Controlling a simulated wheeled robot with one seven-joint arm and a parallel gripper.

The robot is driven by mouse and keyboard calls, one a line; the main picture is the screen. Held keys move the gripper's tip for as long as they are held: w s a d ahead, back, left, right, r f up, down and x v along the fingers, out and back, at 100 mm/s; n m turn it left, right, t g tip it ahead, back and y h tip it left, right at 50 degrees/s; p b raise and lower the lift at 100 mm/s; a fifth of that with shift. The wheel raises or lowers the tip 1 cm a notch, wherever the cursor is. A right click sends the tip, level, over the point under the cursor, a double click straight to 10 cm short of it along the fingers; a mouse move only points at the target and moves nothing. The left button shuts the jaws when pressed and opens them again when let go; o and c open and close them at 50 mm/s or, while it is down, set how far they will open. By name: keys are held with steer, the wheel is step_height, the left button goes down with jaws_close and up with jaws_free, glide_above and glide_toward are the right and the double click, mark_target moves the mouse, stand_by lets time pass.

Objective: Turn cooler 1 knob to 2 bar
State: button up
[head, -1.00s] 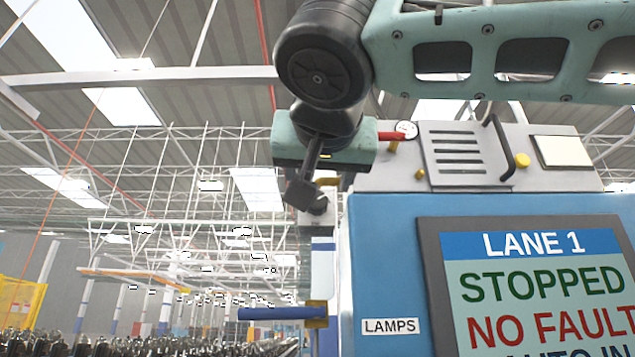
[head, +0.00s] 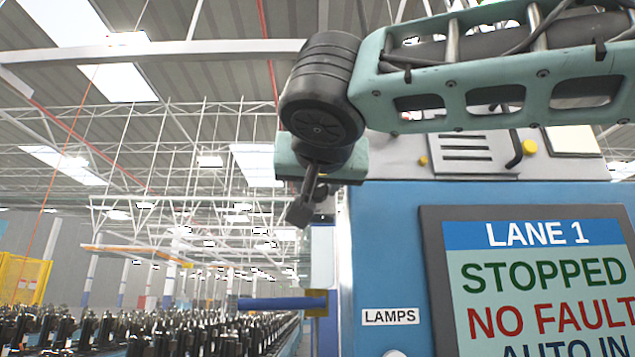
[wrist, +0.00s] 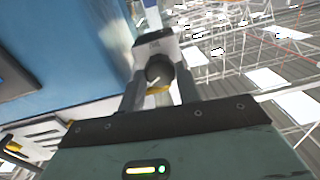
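My gripper (head: 305,208) is beside the upper left corner of the blue cabinet in the head view, its fingers hanging down. In the wrist view my gripper (wrist: 160,88) has its two grey fingers apart. A dark round knob (wrist: 160,68) with a yellow edge below it shows in the gap between them, in front of a pale grey block (wrist: 155,44). I cannot tell whether the fingers touch it. In the head view the fingers largely hide that spot. No cooler number or bar scale can be read.
The blue cabinet (head: 385,260) carries a screen (head: 535,285) reading LANE 1, STOPPED, NO FAULT, and a LAMPS label (head: 390,316). A blue bar (head: 275,303) juts left from a yellow bracket. Rows of dark compressors (head: 150,330) stand at lower left. Open air lies left of my gripper.

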steer(key=shift+n+b, duration=0.3)
steer(key=shift+n, duration=0.1)
steer(key=shift+f+n+b, duration=0.1)
steer(key=shift+n+b, duration=0.55)
steer(key=shift+n, duration=0.25)
steer(key=n, duration=0.2)
steer(key=shift+n+b, duration=0.3)
steer(key=shift+b, duration=0.1)
steer(key=n, duration=0.3)
steer(key=shift+r+n, duration=0.2)
steer(key=shift+n, duration=0.1)
steer(key=n, duration=0.3)
steer(key=shift+r+n+p, duration=0.1)
steer(key=shift+n+p, duration=0.2)
steer(key=n+p, duration=0.1)
steer(key=n, duration=0.4)
steer(key=shift+h+p, duration=0.3)
steer(key=shift+p, duration=0.1)
steer(key=n+p, duration=0.1)
steer(key=n, duration=0.2)
steer(key=shift+n, duration=0.3)
steer(key=shift+n+p, duration=0.6)
steer(key=shift+n, duration=0.5)
steer(key=shift+a, duration=0.1)
